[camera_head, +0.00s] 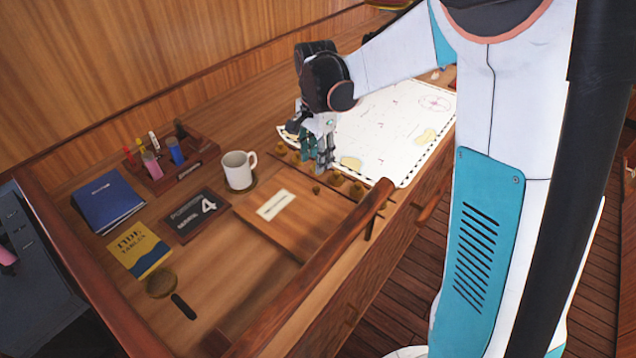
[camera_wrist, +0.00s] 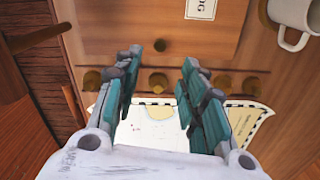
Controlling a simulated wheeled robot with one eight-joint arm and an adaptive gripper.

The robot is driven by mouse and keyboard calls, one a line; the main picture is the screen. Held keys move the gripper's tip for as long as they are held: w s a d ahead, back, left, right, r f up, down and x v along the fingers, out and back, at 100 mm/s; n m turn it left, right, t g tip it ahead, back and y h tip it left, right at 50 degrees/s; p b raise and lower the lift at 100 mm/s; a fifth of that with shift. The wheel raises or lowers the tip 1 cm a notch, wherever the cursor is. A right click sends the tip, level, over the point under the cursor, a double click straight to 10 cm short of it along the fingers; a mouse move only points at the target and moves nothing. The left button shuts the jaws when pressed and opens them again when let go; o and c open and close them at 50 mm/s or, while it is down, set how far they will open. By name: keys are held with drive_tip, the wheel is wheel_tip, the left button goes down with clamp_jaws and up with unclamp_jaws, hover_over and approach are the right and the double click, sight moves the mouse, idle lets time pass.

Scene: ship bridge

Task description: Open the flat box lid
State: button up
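The flat box lid (camera_head: 305,218) is a brown wooden panel with a white label (camera_head: 275,204), lying flat and closed on the desk. It fills the upper middle of the wrist view (camera_wrist: 125,28), with the label (camera_wrist: 201,8) at the top edge. A small round knob (camera_head: 316,189) stands near the lid's edge; in the wrist view the knob (camera_wrist: 160,46) lies between the fingertip directions. My gripper (camera_head: 321,166) is above the desk near that edge. Its two teal fingers (camera_wrist: 162,58) are spread apart with nothing between them. Contact with the knob is not visible.
Several round wooden pegs (camera_wrist: 158,82) stand in a row beside the lid. A white mug (camera_head: 238,170), a dark plaque (camera_head: 196,214) and a blue binder (camera_head: 106,201) stand left. A chart (camera_head: 390,125) lies behind. A raised wooden rail (camera_head: 335,250) edges the desk.

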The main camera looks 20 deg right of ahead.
sight(317, 188)
wheel_tip(317, 188, down, 10)
drive_tip(key=shift+f+b, duration=0.1)
drive_tip(key=shift+b, duration=0.85)
clamp_jaws()
